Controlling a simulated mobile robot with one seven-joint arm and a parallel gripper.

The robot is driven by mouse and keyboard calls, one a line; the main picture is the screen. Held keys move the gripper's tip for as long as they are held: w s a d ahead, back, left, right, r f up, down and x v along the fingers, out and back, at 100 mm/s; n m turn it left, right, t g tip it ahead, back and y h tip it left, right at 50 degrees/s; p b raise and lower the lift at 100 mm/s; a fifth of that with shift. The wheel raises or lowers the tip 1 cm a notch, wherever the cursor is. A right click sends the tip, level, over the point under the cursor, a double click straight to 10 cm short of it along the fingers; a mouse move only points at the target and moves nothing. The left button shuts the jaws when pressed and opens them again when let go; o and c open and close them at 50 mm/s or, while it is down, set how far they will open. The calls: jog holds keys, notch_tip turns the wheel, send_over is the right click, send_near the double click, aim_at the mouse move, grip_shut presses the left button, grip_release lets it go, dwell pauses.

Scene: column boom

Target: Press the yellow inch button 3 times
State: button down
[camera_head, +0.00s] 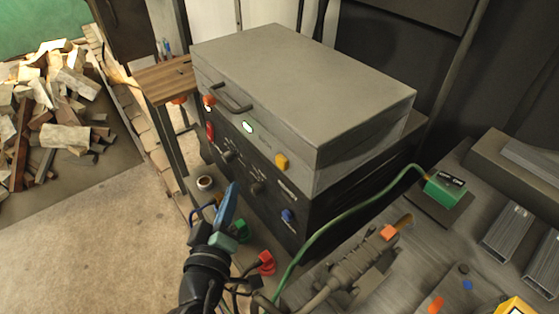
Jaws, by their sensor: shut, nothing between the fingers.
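A small yellow button-like block (281,161) sits on the front of the grey box, near its right end; no inch label is readable. My gripper (231,190) is shut and empty, its blue fingers pointing up in front of the dark control panel. It is below and left of the yellow block, apart from it. Another small yellowish part (218,199) shows just left of my fingers, partly hidden, and I cannot tell what it is. A yellow-edged item (515,306) is cut off at the bottom right.
The grey lidded box (300,70) has a handle, dark knobs and a blue button (288,215) on its front. A green cable (345,215) runs to a green block (445,188). Red (265,262) and green (241,230) parts stand close right of my wrist.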

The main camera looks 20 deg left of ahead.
aim_at(277, 162)
jog(key=w+d+p, duration=0.4)
jog(key=w+d, duration=0.1)
jog(key=w, duration=0.1)
jog(key=shift+w, duration=0.2)
dwell(2.0)
jog(key=shift+w+d, duration=0.25)
jog(key=shift+w+d+p, duration=0.35)
jog(key=shift+w+p, duration=0.05)
dwell(1.1)
jog(key=shift+s+a, duration=0.1)
jog(key=shift+s+a+b, duration=0.5)
jog(key=shift+s+b, duration=0.1)
jog(key=shift+s, duration=0.05)
jog(key=shift+s+a, duration=0.1)
